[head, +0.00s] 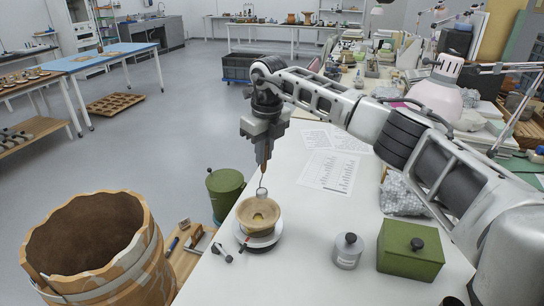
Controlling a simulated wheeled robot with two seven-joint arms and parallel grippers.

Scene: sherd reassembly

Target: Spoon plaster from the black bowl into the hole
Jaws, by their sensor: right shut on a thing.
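My right gripper (264,158) points down and is shut on a thin spoon (262,190). The spoon hangs below the fingers, its small end over the far part of a tan bowl (259,232). I cannot tell whether the spoon touches the bowl or carries plaster. The bowl has a pale yellow patch inside and stands on a white round stand (241,238). No hole can be made out clearly. No black bowl shows clearly; only a dark round edge (452,301) is cut off at the bottom of the view. My left gripper is out of view.
A large cracked brown vessel (150,262) stands at the left. A green drum (225,190) is behind the bowl's left. A grey jar (347,252) and a green box (410,262) stand to the right on the white table (310,280). Printed sheets (328,171) lie behind.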

